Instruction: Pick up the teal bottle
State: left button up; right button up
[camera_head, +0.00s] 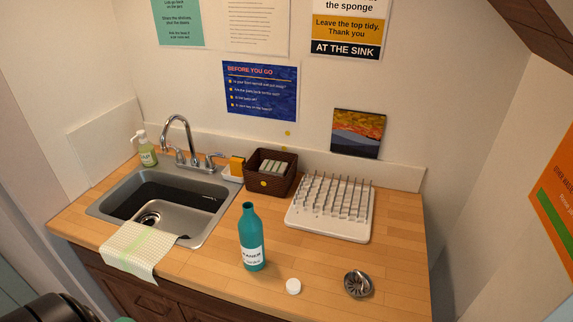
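The teal bottle (252,238) stands upright on the wooden counter, right of the sink and near the front edge. Its neck is open at the top, and a white label with dark print is on its lower front. A small white cap (293,286) lies on the counter to the right of the bottle's base, apart from it. Neither of my grippers can be made out in the head view. Dark rounded shapes show at the bottom left corner, too cut off to identify.
A sink (168,200) with a checked cloth (140,248) over its front edge is at left. A soap dispenser (147,150), brown basket (270,174) and white drying rack (330,208) stand behind. A metal strainer (358,283) lies at right. Bare counter surrounds the bottle.

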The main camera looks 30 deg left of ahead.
aim_at(249, 228)
jog(key=u, duration=1.2)
